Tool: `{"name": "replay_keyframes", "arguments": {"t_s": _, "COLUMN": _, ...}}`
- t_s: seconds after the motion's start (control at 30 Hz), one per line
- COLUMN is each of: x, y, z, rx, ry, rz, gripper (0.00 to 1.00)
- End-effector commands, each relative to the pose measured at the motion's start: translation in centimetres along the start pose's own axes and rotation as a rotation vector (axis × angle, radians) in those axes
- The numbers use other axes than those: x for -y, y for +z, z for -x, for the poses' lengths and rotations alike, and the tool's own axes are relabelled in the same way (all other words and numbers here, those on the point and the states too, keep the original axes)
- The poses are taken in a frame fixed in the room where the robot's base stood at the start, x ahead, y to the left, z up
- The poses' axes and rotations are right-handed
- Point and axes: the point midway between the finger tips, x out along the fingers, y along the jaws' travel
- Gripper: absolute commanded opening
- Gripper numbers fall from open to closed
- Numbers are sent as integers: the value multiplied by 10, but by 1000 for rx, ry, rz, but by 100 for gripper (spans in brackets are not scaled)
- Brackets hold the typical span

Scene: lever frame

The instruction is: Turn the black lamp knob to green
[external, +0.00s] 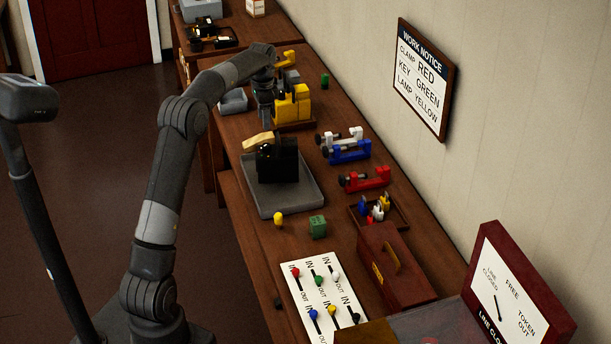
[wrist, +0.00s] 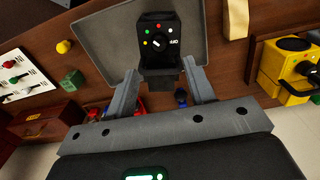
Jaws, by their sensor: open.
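The black lamp (external: 277,165) stands upright on a grey tray (external: 303,198). In the wrist view the black lamp (wrist: 159,70) shows its face with a round black knob (wrist: 160,45) bearing a white pointer mark. In the external view my gripper (external: 265,108) hangs behind the lamp, partly hidden.
A yellow lamp (external: 292,104) stands close behind. Blue and red clamps (external: 366,180) lie to the right. A yellow knob-like piece (external: 278,219) and green block (external: 318,227) sit in front of the tray. A notice (external: 425,80) reads clamp red, key green, lamp yellow.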

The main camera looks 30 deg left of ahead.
Motion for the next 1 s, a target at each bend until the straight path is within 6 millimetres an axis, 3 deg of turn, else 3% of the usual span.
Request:
{"name": "replay_keyframes", "arguments": {"t_s": 0.3, "x": 0, "y": -1, "z": 64, "rx": -3, "ry": -3, "rz": 0, "gripper": 49}}
{"name": "replay_keyframes", "arguments": {"t_s": 0.57, "x": 0, "y": -1, "z": 104, "rx": -1, "ry": -2, "rz": 0, "gripper": 49}}
{"name": "replay_keyframes", "arguments": {"t_s": 1.0, "x": 40, "y": 6, "z": 42, "rx": -165, "ry": 9, "rz": 40, "gripper": 49}}
